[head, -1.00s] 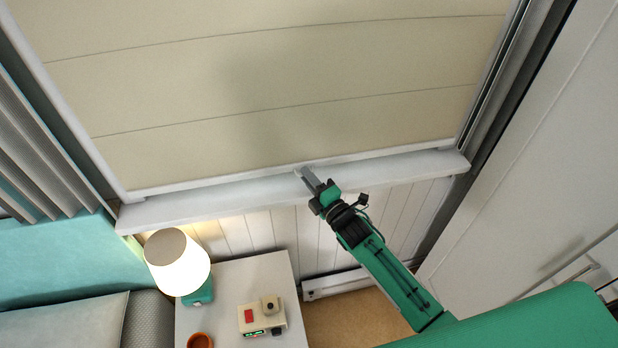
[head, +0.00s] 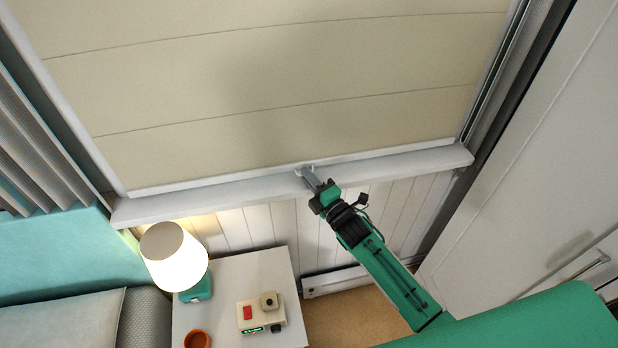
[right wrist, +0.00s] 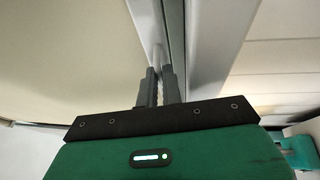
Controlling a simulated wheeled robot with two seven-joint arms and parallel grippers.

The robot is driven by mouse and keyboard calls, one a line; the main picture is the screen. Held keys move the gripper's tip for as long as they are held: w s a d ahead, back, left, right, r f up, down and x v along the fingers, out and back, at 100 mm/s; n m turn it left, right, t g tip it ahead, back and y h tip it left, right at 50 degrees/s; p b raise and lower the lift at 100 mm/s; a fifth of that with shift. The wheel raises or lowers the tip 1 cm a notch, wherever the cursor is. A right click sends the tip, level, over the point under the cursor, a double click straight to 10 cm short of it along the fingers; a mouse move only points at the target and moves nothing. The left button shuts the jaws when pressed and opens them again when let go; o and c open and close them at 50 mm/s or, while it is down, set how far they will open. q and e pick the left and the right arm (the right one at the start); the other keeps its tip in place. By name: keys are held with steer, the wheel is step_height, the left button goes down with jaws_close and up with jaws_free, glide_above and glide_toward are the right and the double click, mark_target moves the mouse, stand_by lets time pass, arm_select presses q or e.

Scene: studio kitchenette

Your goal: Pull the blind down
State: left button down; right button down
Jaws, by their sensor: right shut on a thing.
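The cream blind (head: 270,80) hangs over the window in the head view, its panels spread down to the white window sill (head: 230,195). Its pale bottom bar (head: 400,149) lies along the sill's back edge. My right gripper (head: 306,172) reaches up from the lower right to the middle of this bar. In the right wrist view the gripper's two dark fingers (right wrist: 160,85) are shut on a light piece at the blind's lower edge, with the blind (right wrist: 60,50) to the left. The exact grip point is partly hidden by the fingers. My left gripper is out of view.
A lit lamp (head: 173,256) stands on a white bedside table (head: 225,285) below the sill, with a small cream device (head: 262,313) and an orange-brown pot (head: 197,340). A grey curtain (head: 40,150) hangs at left. A white door (head: 550,170) stands at right.

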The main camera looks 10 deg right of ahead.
steer(key=c, duration=1.6)
jaws_free()
steer(key=shift+s+f, duration=0.15)
steer(key=shift+f, duration=0.2)
steer(key=shift+o, duration=0.2)
